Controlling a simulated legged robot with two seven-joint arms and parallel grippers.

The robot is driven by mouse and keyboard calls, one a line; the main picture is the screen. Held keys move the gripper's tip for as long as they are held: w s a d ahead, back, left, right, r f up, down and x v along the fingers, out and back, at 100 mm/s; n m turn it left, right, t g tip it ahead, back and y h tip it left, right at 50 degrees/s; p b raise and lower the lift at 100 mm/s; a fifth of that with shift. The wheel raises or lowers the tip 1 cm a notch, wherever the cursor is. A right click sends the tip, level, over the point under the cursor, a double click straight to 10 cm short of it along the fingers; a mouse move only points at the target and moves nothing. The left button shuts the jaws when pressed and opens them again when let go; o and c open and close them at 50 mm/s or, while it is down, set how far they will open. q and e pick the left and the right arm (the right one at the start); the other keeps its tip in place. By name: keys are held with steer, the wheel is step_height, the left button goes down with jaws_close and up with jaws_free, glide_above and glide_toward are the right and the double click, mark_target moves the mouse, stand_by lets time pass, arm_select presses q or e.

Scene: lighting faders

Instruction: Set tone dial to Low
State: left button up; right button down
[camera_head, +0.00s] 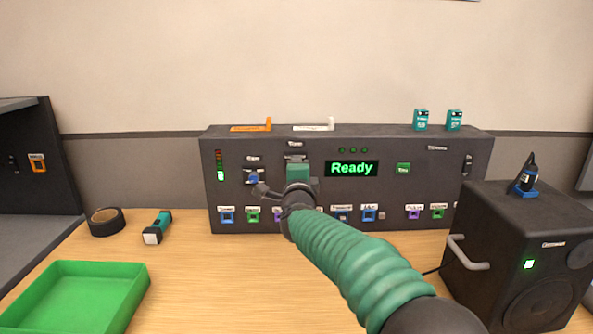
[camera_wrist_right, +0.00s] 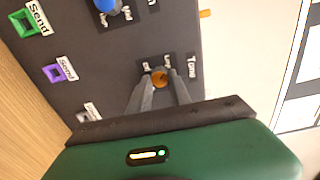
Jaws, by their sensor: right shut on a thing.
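The tone dial (camera_wrist_right: 160,78) is a small orange knob on the dark console (camera_head: 340,218), beside a label reading "Tone" in the right wrist view. My right gripper (camera_wrist_right: 159,84) is shut on this dial, with one finger on each side of it. In the head view my right gripper (camera_head: 298,168) covers the dial, and only the "Tone" label (camera_head: 295,143) shows above it. The dial's pointer and its exact setting cannot be read. My left gripper is not in view.
A blue dial (camera_head: 253,179) sits left of the tone dial. Coloured buttons line the console's lower edge, and its display (camera_head: 352,168) reads "Ready". A black speaker (camera_head: 530,250) stands at right. A green tray (camera_head: 75,297), tape roll (camera_head: 106,221) and flashlight (camera_head: 158,227) are at left.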

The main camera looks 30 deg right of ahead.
steer(key=shift+f, duration=0.15)
steer(key=c, duration=1.2)
jaws_free()
steer(key=shift+w, duration=0.15)
steer(key=p+v, duration=0.2)
steer(key=v, duration=1.5)
steer(key=shift+d, duration=0.2)
